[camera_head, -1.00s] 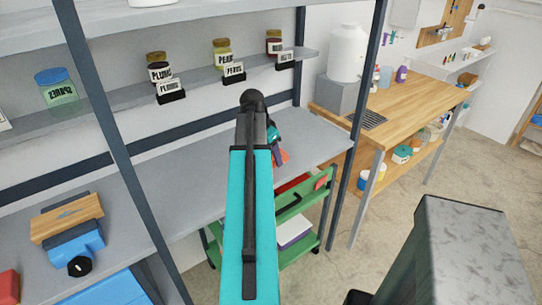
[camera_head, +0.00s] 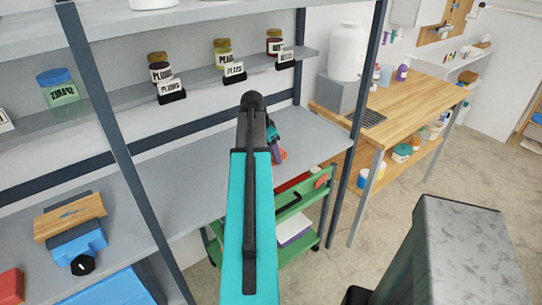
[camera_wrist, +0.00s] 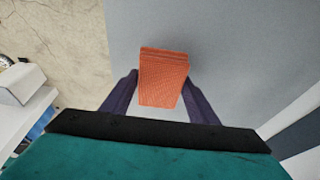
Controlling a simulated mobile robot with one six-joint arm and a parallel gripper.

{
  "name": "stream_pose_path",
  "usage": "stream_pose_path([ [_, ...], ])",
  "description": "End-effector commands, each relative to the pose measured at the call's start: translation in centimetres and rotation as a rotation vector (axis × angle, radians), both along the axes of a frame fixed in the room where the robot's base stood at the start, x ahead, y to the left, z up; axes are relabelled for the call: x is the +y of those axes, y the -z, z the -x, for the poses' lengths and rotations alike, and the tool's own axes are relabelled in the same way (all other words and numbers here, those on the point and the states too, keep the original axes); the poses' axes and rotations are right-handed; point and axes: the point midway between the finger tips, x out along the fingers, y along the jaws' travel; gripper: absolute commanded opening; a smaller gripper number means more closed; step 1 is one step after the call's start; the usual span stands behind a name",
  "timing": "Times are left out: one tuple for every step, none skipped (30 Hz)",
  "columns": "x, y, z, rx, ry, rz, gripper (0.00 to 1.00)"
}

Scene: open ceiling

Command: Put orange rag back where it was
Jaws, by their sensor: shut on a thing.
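The orange rag (camera_wrist: 163,75) is a folded, textured block between the two dark purple fingers of my gripper (camera_wrist: 162,92) in the wrist view. My gripper is shut on it. In the head view a small part of the orange rag (camera_head: 283,156) shows beside my gripper (camera_head: 277,152), mostly hidden behind my teal arm. The rag is over the grey shelf (camera_head: 190,165), near its right end. I cannot tell whether the rag touches the shelf surface.
Labelled jars (camera_head: 160,70) stand on the narrow shelf above. A green cart (camera_head: 290,240) with a red item is below the shelf's right end. A dark post (camera_head: 365,95) rises at the right. The middle of the grey shelf is clear.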

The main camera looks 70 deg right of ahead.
Motion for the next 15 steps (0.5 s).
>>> stream_pose_path([
  [0.1,0.4,0.1,0.001,0.001,-0.002,0.33],
  [0.1,0.7,0.1,0.001,0.001,-0.002,0.33],
  [0.0,1.0,0.0,0.0,0.0,-0.001,0.33],
  [0.0,1.2,0.0,0.001,0.0,-0.001,0.33],
  [0.0,1.4,0.0,0.0,0.001,-0.001,0.33],
  [0.0,1.6,0.1,0.001,0.002,-0.002,0.33],
  [0.0,1.8,0.1,0.001,0.002,-0.002,0.33],
  [0.0,1.9,0.0,0.0,0.001,-0.001,0.33],
  [0.0,2.0,0.0,0.001,0.001,0.0,0.33],
  [0.0,2.0,0.0,0.001,0.001,0.0,0.33],
  [0.0,2.0,0.0,0.001,0.001,0.0,0.33],
  [0.0,2.0,0.0,0.0,0.001,0.0,0.33],
  [0.0,2.0,0.0,0.0,0.001,0.0,0.33],
  [0.0,2.0,0.1,0.0,0.001,0.0,0.33],
  [0.0,2.0,0.1,0.0,0.001,0.0,0.33],
])
